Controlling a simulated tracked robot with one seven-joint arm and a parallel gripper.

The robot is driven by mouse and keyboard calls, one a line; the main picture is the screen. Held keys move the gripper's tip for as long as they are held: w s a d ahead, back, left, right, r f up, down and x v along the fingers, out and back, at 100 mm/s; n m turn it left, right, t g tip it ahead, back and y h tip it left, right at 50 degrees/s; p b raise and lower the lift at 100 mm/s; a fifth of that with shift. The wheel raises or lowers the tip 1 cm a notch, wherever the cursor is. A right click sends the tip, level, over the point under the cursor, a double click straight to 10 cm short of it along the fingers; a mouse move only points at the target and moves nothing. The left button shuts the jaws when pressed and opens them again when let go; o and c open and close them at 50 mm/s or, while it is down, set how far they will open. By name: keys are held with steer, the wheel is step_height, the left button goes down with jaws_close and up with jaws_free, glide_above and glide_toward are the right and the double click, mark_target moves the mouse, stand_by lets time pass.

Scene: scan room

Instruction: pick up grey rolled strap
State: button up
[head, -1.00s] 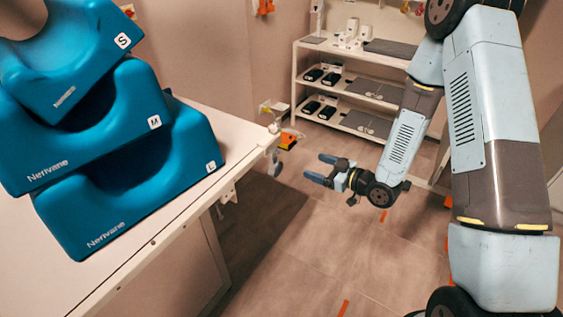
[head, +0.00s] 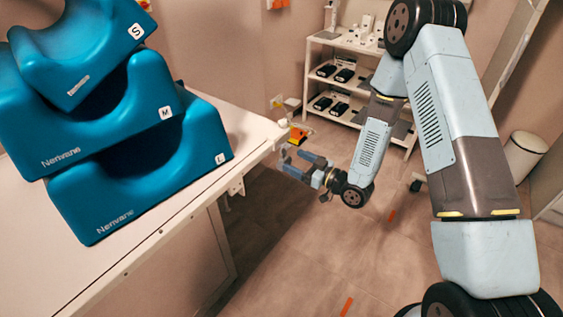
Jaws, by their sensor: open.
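My gripper (head: 297,161) is open, with its blue-grey fingers pointing left toward the far right end of the white table (head: 190,215). In the picture its fingertips lie close to the table's corner and overlap the small items there; I cannot tell whether they touch anything. I cannot clearly make out the grey rolled strap. Small pale parts near the table corner are partly hidden by the fingers and too small to identify.
Blue head cushions (head: 165,165) marked S, M and L are stacked on the table. An orange and yellow object (head: 298,135) shows beyond its end. A white shelf unit (head: 352,92) holds black items at the back. A white bin (head: 525,155) stands at right. Open floor lies in front.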

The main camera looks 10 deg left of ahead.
mark_target(285, 156)
steer(key=shift+x, duration=2.85)
steer(key=c, duration=1)
